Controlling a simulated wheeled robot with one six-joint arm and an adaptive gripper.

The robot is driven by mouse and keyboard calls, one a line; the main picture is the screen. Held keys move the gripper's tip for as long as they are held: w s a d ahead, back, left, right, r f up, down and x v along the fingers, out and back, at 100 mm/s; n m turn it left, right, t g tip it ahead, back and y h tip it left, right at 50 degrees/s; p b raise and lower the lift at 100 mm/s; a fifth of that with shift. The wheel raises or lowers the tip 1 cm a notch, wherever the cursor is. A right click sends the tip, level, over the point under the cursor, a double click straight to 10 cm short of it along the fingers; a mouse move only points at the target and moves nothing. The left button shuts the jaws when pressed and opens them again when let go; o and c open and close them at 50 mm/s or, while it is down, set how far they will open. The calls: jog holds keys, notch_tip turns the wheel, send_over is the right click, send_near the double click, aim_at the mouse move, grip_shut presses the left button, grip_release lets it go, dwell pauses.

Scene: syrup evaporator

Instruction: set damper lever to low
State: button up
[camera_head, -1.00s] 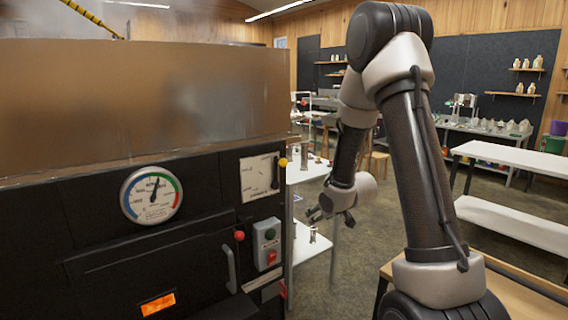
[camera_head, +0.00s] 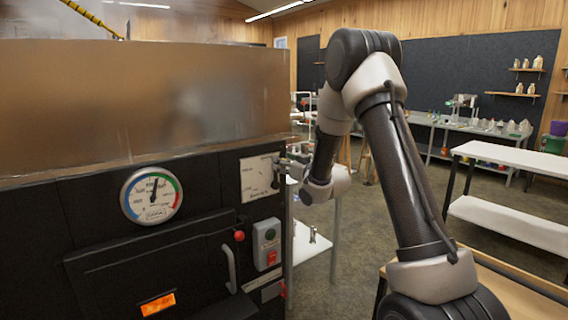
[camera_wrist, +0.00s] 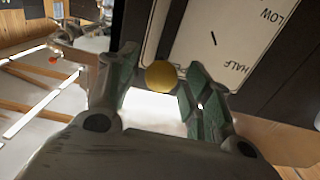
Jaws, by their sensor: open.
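The damper plate (camera_head: 254,180) is a white panel on the black evaporator front, right of the round gauge. In the wrist view the plate (camera_wrist: 235,30) shows the words LOW and HALF and a short black mark. The lever's yellow knob (camera_wrist: 160,75) lies between the two fingers of my gripper (camera_wrist: 159,66), which are apart on either side of it. I cannot tell whether either finger touches the knob. In the head view my gripper (camera_head: 283,164) is at the plate's right edge and hides the knob.
A round gauge (camera_head: 151,195), a red knob (camera_head: 239,236), a curved door handle (camera_head: 230,268) and a switch box (camera_head: 267,244) sit on the same front. A white shelf (camera_head: 312,243) stands behind to the right. The floor between there and the white benches (camera_head: 505,155) is open.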

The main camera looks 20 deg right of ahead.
jog(key=shift+w, duration=0.2)
jog(key=shift+a, duration=0.1)
grip_shut()
